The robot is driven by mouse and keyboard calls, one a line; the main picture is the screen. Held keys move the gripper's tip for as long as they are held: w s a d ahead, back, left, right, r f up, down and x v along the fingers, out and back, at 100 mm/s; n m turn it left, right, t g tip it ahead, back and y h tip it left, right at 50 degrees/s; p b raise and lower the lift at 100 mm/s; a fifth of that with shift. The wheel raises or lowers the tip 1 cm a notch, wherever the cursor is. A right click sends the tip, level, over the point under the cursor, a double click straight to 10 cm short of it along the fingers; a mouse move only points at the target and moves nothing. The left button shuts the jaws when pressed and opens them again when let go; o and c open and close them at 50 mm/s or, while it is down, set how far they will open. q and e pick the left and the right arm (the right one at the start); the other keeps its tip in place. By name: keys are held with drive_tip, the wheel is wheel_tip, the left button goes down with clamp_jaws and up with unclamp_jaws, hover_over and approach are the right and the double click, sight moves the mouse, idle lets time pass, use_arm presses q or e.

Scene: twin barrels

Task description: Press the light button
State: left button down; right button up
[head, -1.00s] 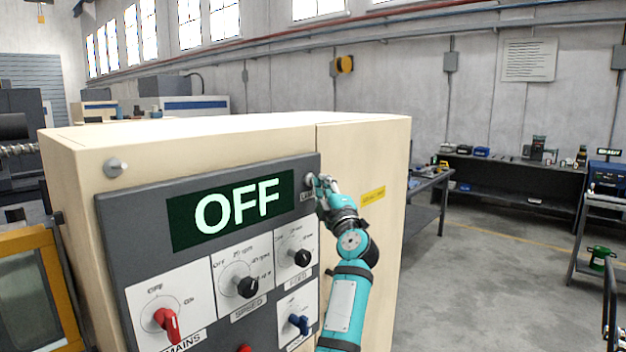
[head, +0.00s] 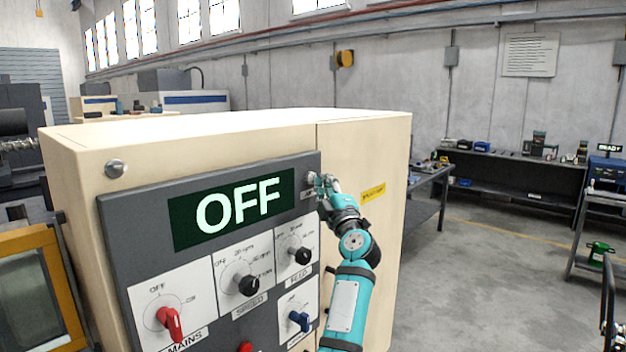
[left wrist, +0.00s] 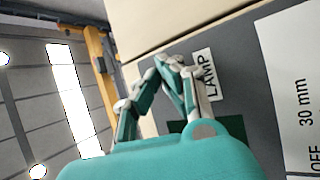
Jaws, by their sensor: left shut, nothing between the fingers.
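The light button (head: 310,179) is a small grey round knob at the upper right corner of the dark control panel. A white LAMP label (left wrist: 206,75) shows beside the fingers in the left wrist view. My left gripper (head: 321,181) is shut and empty, with its fingertips right at the button. In the left wrist view the fingers (left wrist: 178,68) come together close to the panel and hide the button. I cannot tell whether they touch it. My right gripper is not in view.
The panel (head: 205,265) has a lit OFF display (head: 238,209), a red MAINS switch (head: 169,322), black SPEED (head: 248,284) and FEED knobs (head: 302,256) and a blue switch (head: 299,321). The cream cabinet (head: 365,250) carries it. Open floor lies to the right, before workbenches.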

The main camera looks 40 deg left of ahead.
use_arm(q)
drive_tip(key=shift+s+d+p, duration=0.15)
drive_tip(key=shift+d+p, duration=0.55)
drive_tip(key=shift+d, duration=2.25)
